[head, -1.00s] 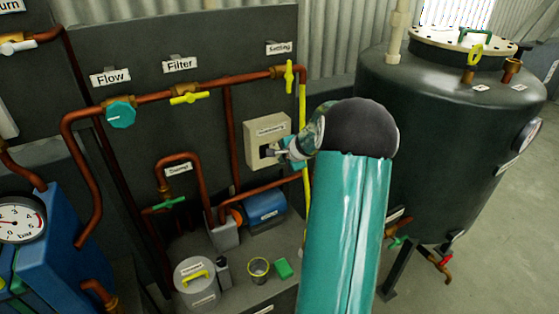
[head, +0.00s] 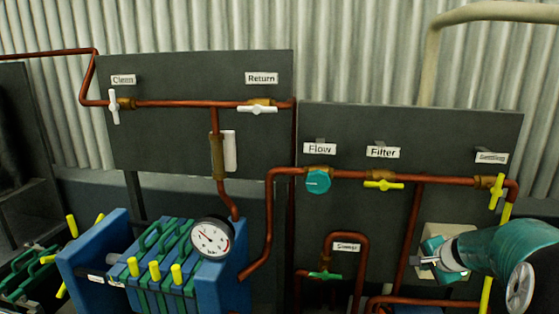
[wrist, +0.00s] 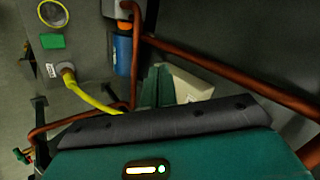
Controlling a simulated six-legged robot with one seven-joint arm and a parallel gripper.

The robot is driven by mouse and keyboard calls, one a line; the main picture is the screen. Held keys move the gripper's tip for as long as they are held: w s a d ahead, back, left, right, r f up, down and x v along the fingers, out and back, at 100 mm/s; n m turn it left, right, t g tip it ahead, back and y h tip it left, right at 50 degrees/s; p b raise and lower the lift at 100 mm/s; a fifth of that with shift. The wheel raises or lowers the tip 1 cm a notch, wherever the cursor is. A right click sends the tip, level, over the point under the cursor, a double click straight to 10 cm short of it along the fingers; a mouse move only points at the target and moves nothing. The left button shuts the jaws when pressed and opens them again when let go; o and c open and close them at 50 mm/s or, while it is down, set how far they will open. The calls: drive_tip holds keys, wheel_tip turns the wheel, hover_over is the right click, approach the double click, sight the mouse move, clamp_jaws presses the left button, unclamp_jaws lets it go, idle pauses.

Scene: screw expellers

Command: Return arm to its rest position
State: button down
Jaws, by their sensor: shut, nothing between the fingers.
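My teal arm reaches in from the right edge of the head view. My gripper (head: 420,260) is at its left end, shut and empty, with the small grey fingers pointing left. It appears in front of a cream control box (head: 433,243), which my arm partly hides; whether they touch cannot be told. In the wrist view, my teal arm housing fills the bottom, and the cream box (wrist: 192,86) shows beyond it, partly hidden.
Copper pipes (head: 350,175) run along dark panels with a teal Flow valve (head: 318,181), yellow Filter valve (head: 383,185) and yellow Settling valve (head: 496,191). A blue filter press (head: 90,260) with a gauge (head: 211,238) stands left. A yellow hose (wrist: 92,98) shows in the wrist view.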

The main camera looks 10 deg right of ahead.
drive_tip(key=s+a+r+n, duration=0.2)
drive_tip(key=a+r+n, duration=0.1)
drive_tip(key=a, duration=0.4)
drive_tip(key=s+a+r+n+g+y, duration=0.1)
drive_tip(key=s+a+r+n, duration=0.2)
drive_tip(key=a, duration=0.5)
drive_tip(key=s+a+r+n, duration=0.2)
drive_tip(key=a+r, duration=0.1)
drive_tip(key=a, duration=0.4)
drive_tip(key=s+a+n, duration=0.4)
drive_tip(key=s+a, duration=0.1)
drive_tip(key=s, duration=0.3)
drive_tip(key=s+a+n+g, duration=0.1)
drive_tip(key=s+a+n, duration=0.3)
drive_tip(key=s, duration=0.5)
drive_tip(key=shift+s+a+r, duration=0.15)
drive_tip(key=shift+s+a, duration=0.15)
drive_tip(key=shift+a, duration=0.75)
